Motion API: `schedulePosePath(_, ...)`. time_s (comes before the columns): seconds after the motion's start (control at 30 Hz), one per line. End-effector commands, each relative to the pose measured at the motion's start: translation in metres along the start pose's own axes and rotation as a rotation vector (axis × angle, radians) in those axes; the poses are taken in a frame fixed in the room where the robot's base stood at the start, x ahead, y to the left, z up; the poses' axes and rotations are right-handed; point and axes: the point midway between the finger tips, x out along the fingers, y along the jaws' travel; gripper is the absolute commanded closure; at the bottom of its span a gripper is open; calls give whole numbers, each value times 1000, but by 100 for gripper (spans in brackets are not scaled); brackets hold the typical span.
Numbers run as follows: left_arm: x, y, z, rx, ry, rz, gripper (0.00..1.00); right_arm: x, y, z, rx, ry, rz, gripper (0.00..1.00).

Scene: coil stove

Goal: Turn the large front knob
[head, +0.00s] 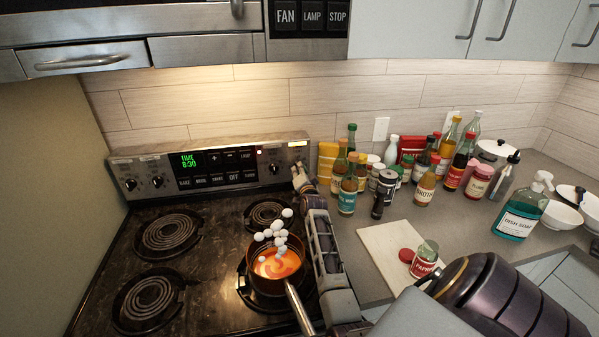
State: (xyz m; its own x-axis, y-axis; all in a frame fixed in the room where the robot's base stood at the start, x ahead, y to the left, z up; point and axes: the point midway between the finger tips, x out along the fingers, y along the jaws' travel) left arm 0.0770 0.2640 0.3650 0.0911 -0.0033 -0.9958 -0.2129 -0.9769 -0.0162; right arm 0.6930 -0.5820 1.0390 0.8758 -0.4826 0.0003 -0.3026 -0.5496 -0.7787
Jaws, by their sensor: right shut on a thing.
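The coil stove's upright back panel (220,150) carries the control knobs. Two dark knobs, one at the far left (130,184) and one beside it (157,181), are in plain view. Another knob (274,168) shows just left of my right gripper. My right gripper (299,170) is at the right end of the panel, shut on the rightmost knob, which its fingers mostly hide. I cannot read the knob's angle. My left gripper is not in view.
Bottles and jars crowd the counter to the right. A cutting board (385,245) lies beside the stove. The left burners (167,233) are bare.

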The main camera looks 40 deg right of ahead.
Motion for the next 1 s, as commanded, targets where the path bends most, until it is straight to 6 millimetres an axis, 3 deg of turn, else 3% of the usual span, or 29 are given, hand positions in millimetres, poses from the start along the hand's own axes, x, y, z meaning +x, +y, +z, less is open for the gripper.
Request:
schedulePosePath(0.37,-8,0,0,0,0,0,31,0,1,0,-123,-2,2,100)
schedulePosePath(1.0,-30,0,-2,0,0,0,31,0,1,-1,-659,-2,1,100)
